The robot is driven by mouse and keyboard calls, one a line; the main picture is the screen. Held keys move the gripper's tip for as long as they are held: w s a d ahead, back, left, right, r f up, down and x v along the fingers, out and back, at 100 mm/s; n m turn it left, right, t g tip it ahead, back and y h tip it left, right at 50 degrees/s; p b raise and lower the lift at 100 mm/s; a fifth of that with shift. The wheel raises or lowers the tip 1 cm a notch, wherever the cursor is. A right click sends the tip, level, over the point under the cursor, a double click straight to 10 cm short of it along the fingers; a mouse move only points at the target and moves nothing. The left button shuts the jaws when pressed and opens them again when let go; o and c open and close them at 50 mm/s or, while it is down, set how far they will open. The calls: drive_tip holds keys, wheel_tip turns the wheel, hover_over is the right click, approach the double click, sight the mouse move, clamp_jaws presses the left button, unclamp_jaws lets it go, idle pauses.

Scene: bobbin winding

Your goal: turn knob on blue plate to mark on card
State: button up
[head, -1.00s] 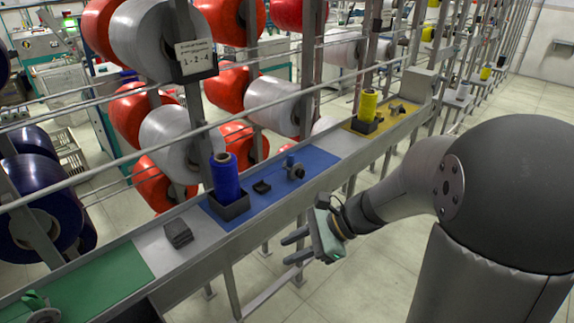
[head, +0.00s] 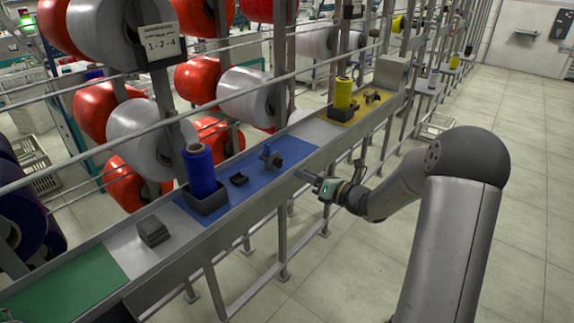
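The blue plate (head: 233,196) lies on the long rail shelf. Near its right end stands a small fixture with a blue upright part and a dark round knob (head: 276,161). A white card (head: 161,42) hangs on a post at the upper left and reads "1-2-4" under smaller lines too fine to read. Any mark at the knob is too small to tell. My gripper (head: 308,178) is in front of the shelf's near edge, to the right of and lower in the picture than the knob, apart from it. Its fingers point left toward the shelf; their gap is unclear.
A blue bobbin (head: 200,169) stands in a black holder on the blue plate, with a small black tray (head: 239,179) beside it. A dark block (head: 153,231) sits on the grey section. A yellow plate (head: 368,111) with a yellow bobbin (head: 343,93) lies farther right.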

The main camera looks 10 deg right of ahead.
sight(282, 164)
drive_tip(key=x, duration=0.7)
drive_tip(key=shift+w+a+p, duration=0.15)
drive_tip(key=shift+w+p, duration=0.1)
drive_tip(key=shift+p, duration=0.15)
clamp_jaws()
